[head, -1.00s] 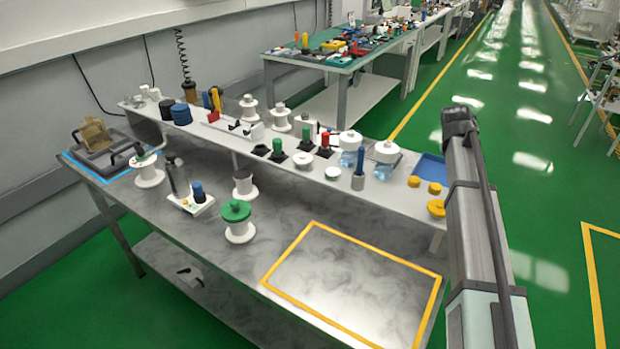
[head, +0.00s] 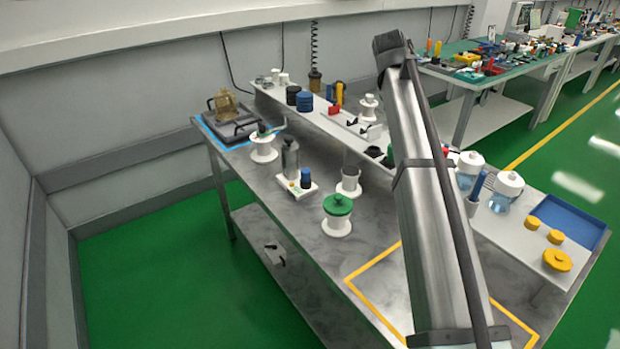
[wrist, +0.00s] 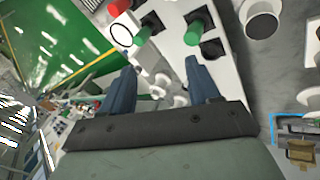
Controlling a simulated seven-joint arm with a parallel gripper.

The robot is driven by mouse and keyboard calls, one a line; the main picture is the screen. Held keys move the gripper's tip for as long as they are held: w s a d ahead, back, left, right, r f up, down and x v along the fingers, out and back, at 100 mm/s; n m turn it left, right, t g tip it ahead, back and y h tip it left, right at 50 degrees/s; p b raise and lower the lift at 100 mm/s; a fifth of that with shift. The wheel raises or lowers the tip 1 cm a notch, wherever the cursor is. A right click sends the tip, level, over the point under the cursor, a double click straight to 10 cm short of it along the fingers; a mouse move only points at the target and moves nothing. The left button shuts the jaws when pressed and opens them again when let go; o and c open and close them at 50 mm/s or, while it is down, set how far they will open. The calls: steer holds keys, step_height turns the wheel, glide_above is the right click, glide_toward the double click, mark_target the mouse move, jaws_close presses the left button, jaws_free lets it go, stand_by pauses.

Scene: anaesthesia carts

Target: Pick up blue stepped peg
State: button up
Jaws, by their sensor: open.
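In the head view, a blue peg with a dark lower part (head: 306,178) stands on a small white block on the steel bench. A slimmer blue upright piece (head: 479,186) stands on the white shelf, partly behind my arm. I cannot tell for sure which is the stepped peg. In the wrist view, my gripper (wrist: 163,82) is open, its two blue fingers apart with nothing held between them. The fingers point toward the white shelf, near green pegs (wrist: 193,34) on dark bases. Neither blue piece is clear in the wrist view. My gripper is outside the head view.
Clear jars (head: 507,191), yellow discs (head: 557,260) and a blue tray (head: 571,216) are at the right. Yellow tape marks a bare bench area.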

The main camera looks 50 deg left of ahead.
steer(key=s+a+f+m+g, duration=0.1)
steer(key=s+a+f+g, duration=0.3)
steer(key=s+a, duration=0.55)
steer(key=m+g, duration=0.1)
steer(key=g, duration=0.1)
glide_above(306, 170)
step_height(306, 170, down, 5)
steer(key=f, duration=0.6)
steer(key=shift+s+d+f, duration=0.2)
steer(key=shift+d+f, duration=0.15)
steer(key=shift+w+a+f, duration=0.1)
steer(key=shift+a+f, duration=0.05)
steer(key=shift+f, duration=1.45)
steer(key=shift+a+f, duration=0.15)
steer(key=shift+f, duration=1.4)
steer(key=c, duration=1.1)
steer(key=shift+r, duration=0.15)
